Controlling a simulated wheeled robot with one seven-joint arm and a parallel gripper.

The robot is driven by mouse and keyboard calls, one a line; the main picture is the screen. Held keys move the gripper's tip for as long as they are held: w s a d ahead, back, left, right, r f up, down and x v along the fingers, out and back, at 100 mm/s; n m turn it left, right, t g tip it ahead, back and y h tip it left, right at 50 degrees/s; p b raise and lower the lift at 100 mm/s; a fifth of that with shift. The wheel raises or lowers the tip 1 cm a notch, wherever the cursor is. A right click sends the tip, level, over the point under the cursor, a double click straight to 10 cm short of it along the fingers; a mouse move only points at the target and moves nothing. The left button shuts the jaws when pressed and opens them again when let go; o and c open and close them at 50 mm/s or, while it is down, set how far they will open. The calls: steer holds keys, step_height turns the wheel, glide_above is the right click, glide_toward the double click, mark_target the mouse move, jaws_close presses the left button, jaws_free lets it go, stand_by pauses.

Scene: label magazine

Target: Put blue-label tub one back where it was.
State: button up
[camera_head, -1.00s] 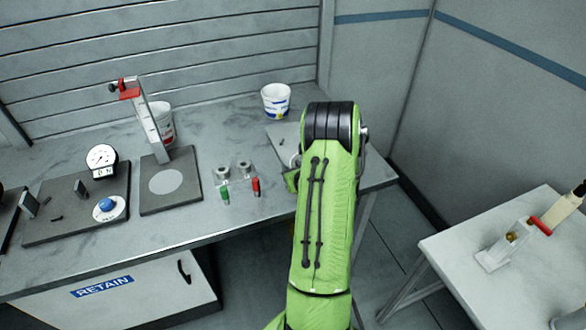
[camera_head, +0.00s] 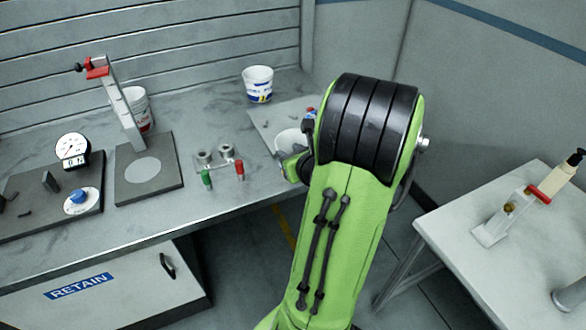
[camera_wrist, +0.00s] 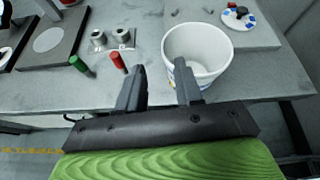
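A white open-topped tub (camera_wrist: 198,52) stands near the front edge of the bench in the wrist view, with a little blue label showing low on its side. In the head view the same tub (camera_head: 289,141) is partly hidden by my arm. My gripper (camera_wrist: 158,76) is open; its right finger overlaps the tub's near side in the picture and its left finger is clear to the left. I cannot tell whether the finger touches it. Another white tub with a blue and yellow label (camera_head: 258,86) stands at the back of the bench. Which is tub one I cannot tell.
A red-label tub (camera_head: 139,110) stands behind the upright press (camera_head: 120,110). A small fixture with green and red handles (camera_head: 221,163) is left of my gripper. A dial gauge stand (camera_head: 73,150) is further left. A side table (camera_head: 455,240) is at right.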

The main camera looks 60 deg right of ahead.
steer(key=w+a+r+n+g+y+b, duration=0.1)
steer(key=w+a+n+y, duration=0.15)
steer(key=a+n, duration=0.75)
steer(key=w+a+r+n+g+y, duration=0.1)
steer(key=a+n+y, duration=0.2)
steer(key=a+n, duration=0.8)
steer(key=s+a+r+n+g, duration=0.1)
steer(key=s+a+n, duration=0.4)
steer(key=n, duration=0.5)
steer(key=s+a+r+n+g+y, duration=0.1)
steer(key=s+a+n, duration=0.4)
steer(key=n, duration=0.5)
steer(key=s+g, duration=0.1)
steer(key=s, duration=0.1)
steer(key=shift+s+a+r+g, duration=0.3)
steer(key=shift+a, duration=0.05)
steer(key=shift+d, duration=0.1)
